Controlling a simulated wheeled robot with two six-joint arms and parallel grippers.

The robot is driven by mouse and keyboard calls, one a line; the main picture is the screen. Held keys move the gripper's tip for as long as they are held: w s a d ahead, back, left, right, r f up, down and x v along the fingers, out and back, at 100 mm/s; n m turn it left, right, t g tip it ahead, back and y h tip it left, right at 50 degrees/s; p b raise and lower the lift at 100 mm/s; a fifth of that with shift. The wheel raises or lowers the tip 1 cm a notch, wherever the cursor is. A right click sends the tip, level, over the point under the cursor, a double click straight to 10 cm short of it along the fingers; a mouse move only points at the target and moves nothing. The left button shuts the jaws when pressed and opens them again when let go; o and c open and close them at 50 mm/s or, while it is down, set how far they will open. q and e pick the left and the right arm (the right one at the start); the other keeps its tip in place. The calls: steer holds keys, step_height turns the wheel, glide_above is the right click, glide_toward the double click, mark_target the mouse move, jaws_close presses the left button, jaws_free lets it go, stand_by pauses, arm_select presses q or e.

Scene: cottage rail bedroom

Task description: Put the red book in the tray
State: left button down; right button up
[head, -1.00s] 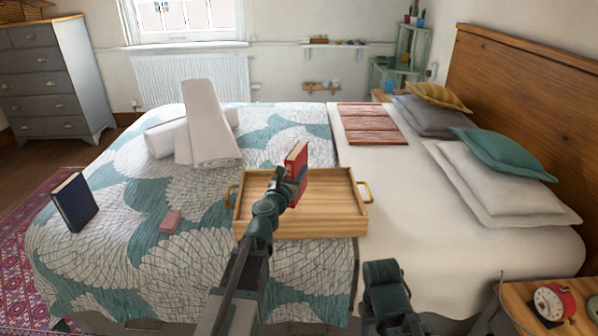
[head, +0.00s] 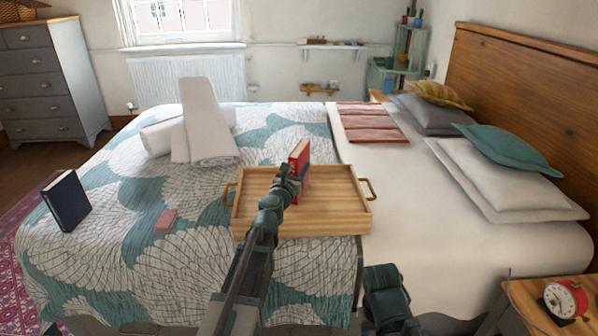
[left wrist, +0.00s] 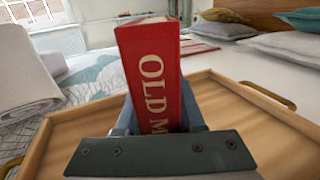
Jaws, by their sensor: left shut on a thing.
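The red book (head: 301,164) stands upright over the wooden tray (head: 338,222) in the head view. My left gripper (head: 289,180) is shut on it. In the left wrist view the red book (left wrist: 154,75) shows its spine with pale lettering between the fingers, and the wooden tray (left wrist: 268,112) spreads around and below it. The book's lower end is hidden by the gripper, so I cannot tell whether it touches the tray floor. The tray lies on the bed and looks empty otherwise. My right gripper is not in view; only part of my right arm shows at the bottom.
A dark blue book (head: 66,201) stands on the quilt at left, with a small pink block (head: 167,220) nearer the tray. Rolled white towels (head: 205,130) lie behind. A nightstand (head: 530,300) with a red alarm clock (head: 566,299) is at front right. White bedding right of the tray is clear.

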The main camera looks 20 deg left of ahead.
arm_select(q)
steer(key=shift+f, duration=0.1)
steer(key=c, duration=0.5)
jaws_free()
steer(key=shift+r, duration=0.25)
steer(key=s, duration=1.2)
steer(key=shift+a+f, duration=0.1)
steer(key=shift+a, duration=0.3)
steer(key=shift+d, duration=0.1)
